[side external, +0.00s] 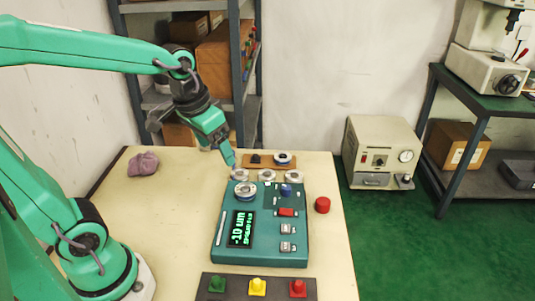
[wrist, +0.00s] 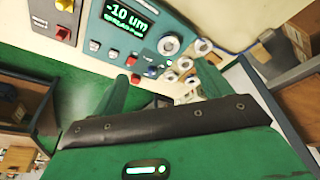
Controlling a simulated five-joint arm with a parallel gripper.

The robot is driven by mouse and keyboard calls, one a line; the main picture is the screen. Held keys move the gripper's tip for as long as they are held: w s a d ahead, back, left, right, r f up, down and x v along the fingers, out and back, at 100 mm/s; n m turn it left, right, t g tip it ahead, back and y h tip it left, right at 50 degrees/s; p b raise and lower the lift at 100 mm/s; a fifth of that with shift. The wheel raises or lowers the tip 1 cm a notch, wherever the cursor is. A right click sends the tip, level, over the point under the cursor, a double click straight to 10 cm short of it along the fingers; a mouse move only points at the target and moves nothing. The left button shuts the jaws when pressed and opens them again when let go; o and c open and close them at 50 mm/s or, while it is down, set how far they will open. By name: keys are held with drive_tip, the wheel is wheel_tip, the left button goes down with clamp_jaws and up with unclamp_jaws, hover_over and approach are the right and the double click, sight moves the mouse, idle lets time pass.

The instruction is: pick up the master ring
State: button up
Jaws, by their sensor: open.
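My gripper (side external: 231,164) points down above the back left of the teal gauge box (side external: 232,262), near several silvery rings; the wrist view shows its two green fingers apart, with nothing seen held. One ring (side external: 245,190) sits on the gauge's round post. Behind the box are a left ring (side external: 240,174), a middle ring (side external: 266,175) and a right ring (side external: 294,176). A ring with a dark blue part (side external: 283,157) lies on a brown board (side external: 268,166) farther back. I cannot tell for certain which is the master ring. The gauge display (wrist: 130,18) reads -10 um.
A red round knob (side external: 322,205) stands right of the gauge. A dark strip with green, yellow and red pieces (side external: 257,286) lies in front. A crumpled purple cloth (side external: 143,163) lies at the back left. The table's left part is mostly clear.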

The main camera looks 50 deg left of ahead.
sight(245, 187)
drive_tip(key=w+f+g, duration=0.1)
drive_tip(key=w+f, duration=0.2)
drive_tip(key=w+a+f+g, duration=0.1)
drive_tip(key=w+f, duration=0.2)
drive_tip(key=w+a+f+g, duration=0.1)
drive_tip(key=w+f, duration=0.2)
drive_tip(key=shift+w+f, duration=0.1)
drive_tip(key=shift+f, duration=0.3)
drive_tip(key=shift+f, duration=1.3)
drive_tip(key=shift+f, duration=2.6)
drive_tip(key=c, duration=1.3)
